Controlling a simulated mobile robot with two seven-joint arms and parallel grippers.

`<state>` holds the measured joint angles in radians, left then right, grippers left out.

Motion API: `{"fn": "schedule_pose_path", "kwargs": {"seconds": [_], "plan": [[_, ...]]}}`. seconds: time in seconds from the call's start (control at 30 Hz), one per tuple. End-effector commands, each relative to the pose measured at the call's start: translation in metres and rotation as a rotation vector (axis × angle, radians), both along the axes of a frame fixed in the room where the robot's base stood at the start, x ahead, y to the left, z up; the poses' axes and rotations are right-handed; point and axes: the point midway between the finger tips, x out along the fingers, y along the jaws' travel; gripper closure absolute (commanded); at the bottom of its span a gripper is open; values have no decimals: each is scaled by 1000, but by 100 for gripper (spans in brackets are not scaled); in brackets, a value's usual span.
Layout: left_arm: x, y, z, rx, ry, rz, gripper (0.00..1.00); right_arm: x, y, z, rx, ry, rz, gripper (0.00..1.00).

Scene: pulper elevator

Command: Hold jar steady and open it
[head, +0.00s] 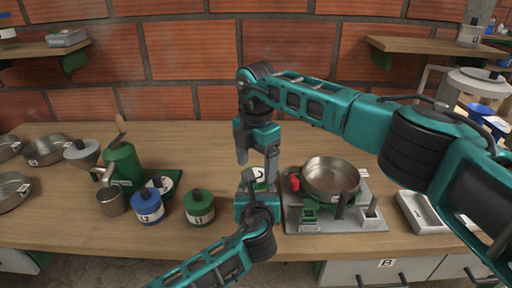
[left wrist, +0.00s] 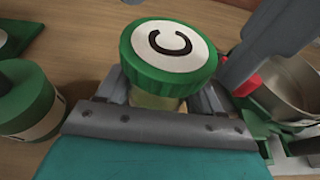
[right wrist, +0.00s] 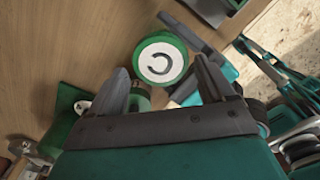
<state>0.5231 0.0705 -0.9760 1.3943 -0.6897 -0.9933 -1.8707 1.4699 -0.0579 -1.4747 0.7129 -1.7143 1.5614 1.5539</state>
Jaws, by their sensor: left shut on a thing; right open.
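The jar (left wrist: 158,101) has a green lid with a white top (left wrist: 170,46) marked with a black C. It stands upright, and the lid is on it. My left gripper (left wrist: 163,88) is shut around the jar's body, below the lid. In the head view the jar (head: 259,180) is partly hidden behind my left gripper (head: 250,182). My right gripper (head: 242,156) is open and empty, pointing down above and just beside the jar. In the right wrist view the lid (right wrist: 161,60) shows beyond the open right fingers (right wrist: 165,78).
A grey fixture (head: 300,218) with a metal pan (head: 331,178) and a red-tipped part stands right of the jar. Green jar L1 (head: 199,208), blue jar L2 (head: 147,207) and a green grinder-like device (head: 123,165) stand left. The table behind is mostly clear.

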Motion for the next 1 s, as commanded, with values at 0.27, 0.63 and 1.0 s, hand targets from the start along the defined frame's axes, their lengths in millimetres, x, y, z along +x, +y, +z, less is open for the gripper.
{"fn": "schedule_pose_path", "kwargs": {"seconds": [0.27,0.63,1.0], "plan": [[0,0,-1,-1,1,-1,100,0,0,-22,-1,0,0,18],[0,0,0,-1,1,-1,100,0,0,-22,-1,-1,1,30],[0,0,0,0,0,-1,100,0,0,-22,1,-2,1,65]]}}
